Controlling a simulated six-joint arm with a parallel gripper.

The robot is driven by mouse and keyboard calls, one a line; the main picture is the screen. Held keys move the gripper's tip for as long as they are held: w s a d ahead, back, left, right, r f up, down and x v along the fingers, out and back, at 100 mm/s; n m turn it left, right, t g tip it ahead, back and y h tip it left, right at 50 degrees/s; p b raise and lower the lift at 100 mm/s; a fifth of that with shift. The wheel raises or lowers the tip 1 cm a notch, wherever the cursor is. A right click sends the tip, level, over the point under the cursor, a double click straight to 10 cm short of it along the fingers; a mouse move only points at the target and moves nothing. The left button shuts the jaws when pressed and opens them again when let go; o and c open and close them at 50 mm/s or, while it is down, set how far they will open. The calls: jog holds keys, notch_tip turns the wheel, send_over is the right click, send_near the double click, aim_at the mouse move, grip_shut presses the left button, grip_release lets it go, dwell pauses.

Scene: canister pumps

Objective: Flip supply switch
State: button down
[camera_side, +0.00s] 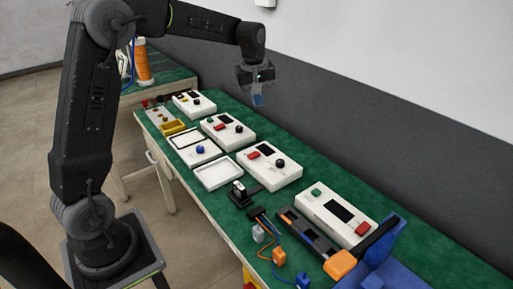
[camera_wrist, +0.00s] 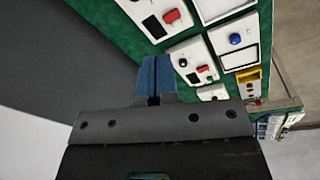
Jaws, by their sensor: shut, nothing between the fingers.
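Several white control boxes with dark displays, knobs and coloured switches stand in a row on the green bench. The nearest box (camera_side: 337,212) has a green switch (camera_side: 316,191) and a red switch (camera_side: 363,228). The third box (camera_side: 268,165) has a red switch (camera_side: 253,154) and a black knob. The second box (camera_side: 228,131) also has a red switch (camera_side: 220,127). I cannot tell which is the supply switch. My gripper (camera_side: 258,101) hangs above the bench, apart from the boxes, with its blue fingers shut and empty. In the wrist view, the fingers (camera_wrist: 154,78) hide part of the bench.
The wall runs behind the bench.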

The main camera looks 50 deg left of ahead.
aim_at(256, 153)
jog(key=w+a+f+n+g, duration=0.1)
jog(key=w+a+f+n, duration=0.3)
jog(key=a+f, duration=0.4)
jog(key=shift+w+f+n+g, duration=0.3)
jog(key=shift+w+f+n, duration=0.1)
jog(key=shift+w+f, duration=0.4)
jog(key=shift+d, duration=0.1)
notch_tip(256, 153, down, 14)
jog(key=shift+r, duration=0.1)
jog(key=shift+f, duration=0.35)
